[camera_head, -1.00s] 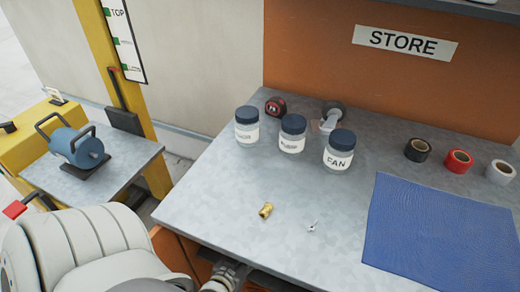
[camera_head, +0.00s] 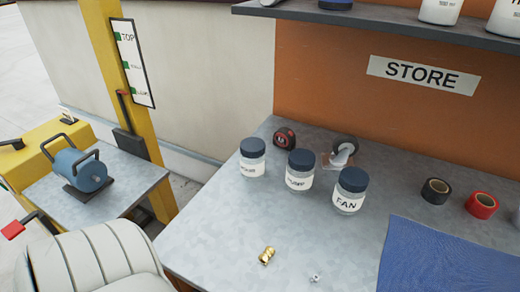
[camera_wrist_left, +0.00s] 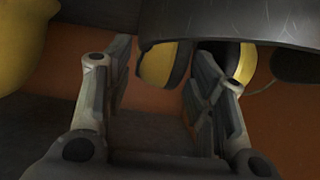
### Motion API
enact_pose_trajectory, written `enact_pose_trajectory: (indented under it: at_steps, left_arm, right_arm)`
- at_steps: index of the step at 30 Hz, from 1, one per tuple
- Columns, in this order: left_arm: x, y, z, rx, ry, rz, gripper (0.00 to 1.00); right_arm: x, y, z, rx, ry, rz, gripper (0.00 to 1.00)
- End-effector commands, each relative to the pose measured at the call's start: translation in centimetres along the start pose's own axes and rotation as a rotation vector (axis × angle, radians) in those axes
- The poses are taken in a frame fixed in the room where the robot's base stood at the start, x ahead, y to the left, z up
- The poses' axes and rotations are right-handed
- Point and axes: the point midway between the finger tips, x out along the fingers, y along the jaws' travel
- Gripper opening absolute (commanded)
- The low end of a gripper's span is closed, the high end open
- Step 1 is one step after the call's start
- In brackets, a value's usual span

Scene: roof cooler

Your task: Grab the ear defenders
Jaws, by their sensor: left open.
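The ear defenders (camera_wrist_left: 165,64) show in the left wrist view as yellow and black cups, one between and behind my left fingers, the other partly behind the right-hand finger. Their upper part is hidden by a dark curved shape. My left gripper (camera_wrist_left: 160,78) is open, with its fingers apart on either side of the nearer cup. I cannot tell whether a finger touches it.
The dark curved shape (camera_wrist_left: 265,20) overhangs the right-hand finger. A yellow rounded thing (camera_wrist_left: 22,42) is at the left. In the head view, labelled jars (camera_head: 300,170), tape rolls (camera_head: 435,191) and a blue mat (camera_head: 440,260) sit on the grey bench (camera_head: 215,235) below a shelf (camera_head: 385,28).

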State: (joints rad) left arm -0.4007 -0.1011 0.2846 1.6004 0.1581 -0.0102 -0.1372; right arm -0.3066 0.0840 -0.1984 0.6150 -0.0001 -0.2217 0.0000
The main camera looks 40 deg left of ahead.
Motion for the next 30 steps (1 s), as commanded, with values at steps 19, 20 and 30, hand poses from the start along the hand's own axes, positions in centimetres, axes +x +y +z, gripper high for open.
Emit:
enact_pose_trajectory:
  at_steps: [19,20,30]
  left_arm:
    - [3.0,0.0,0.0,0.0,0.0,0.001,0.31]
    - [3.0,0.0,0.0,0.0,0.0,0.001,0.28]
    - [3.0,0.1,-0.2,0.0,0.002,0.001,0.15]
  right_arm:
    - [0.3,-0.5,-1.3,0.002,0.02,-0.006,0.21]
    - [0.3,-0.5,-1.3,0.002,0.019,-0.006,0.21]
    - [0.2,-0.6,-1.0,0.001,0.015,-0.006,0.21]
